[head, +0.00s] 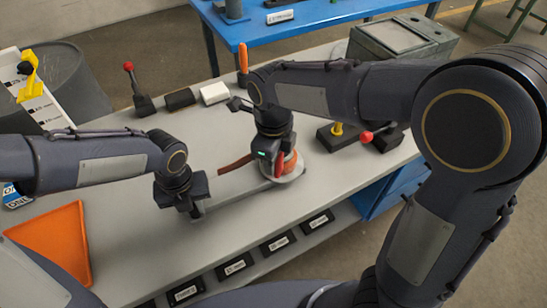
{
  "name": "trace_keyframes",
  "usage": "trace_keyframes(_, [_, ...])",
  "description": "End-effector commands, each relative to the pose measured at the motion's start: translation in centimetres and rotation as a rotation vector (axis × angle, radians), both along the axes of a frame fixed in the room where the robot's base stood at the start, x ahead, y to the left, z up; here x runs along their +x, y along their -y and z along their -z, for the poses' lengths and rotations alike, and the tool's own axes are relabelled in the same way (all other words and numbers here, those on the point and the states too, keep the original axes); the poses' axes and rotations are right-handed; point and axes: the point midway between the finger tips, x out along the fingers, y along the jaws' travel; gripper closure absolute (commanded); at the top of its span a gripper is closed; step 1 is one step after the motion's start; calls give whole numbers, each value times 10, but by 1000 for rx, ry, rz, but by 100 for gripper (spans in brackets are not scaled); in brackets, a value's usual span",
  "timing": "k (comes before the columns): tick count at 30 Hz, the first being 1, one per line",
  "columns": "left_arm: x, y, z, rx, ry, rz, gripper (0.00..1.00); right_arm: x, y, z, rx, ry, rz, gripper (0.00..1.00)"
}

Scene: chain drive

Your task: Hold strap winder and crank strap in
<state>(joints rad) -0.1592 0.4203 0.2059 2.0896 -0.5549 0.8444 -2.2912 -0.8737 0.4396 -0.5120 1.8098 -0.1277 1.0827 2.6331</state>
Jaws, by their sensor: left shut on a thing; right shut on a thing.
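The strap winder (292,178) sits on the grey bench, with a rounded grey base and an orange-red drum. Its flat grey bar (232,197) runs left toward my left gripper. A dark red strap (235,164) sticks out from the drum's left side. My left gripper (190,211) points down at the bar's left end and is shut on the winder there; its fingertips are partly hidden. My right gripper (272,172) points down over the drum and is shut. The crank under it is hidden by the gripper and wrist, so the grasp itself does not show.
Behind stand a red-knobbed lever (140,90), a black block (180,99) and a white block (214,92). Right of the winder are a yellow-knobbed block (338,132) and a red-knobbed block (384,135). An orange tray (55,243) lies front left. Bench space between tray and winder is clear.

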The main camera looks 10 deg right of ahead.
Motion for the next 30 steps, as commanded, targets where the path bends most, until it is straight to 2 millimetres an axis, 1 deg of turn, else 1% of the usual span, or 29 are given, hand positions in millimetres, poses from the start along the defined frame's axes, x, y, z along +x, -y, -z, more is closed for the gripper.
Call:
trace_keyframes(25, [-1, 1, 0, 1, -1, 8, 100, 1, -2, -2, 5, 7, -4, 100])
trace_keyframes(26, [-1, 1, 0, 1, -1, 8, 100, 1, -2, -2, 5, 7, -4, 72])
trace_keyframes(30, [-1, 1, 0, 1, -1, 8, 100, 1, -1, -1, 3, 4, -3, 54])
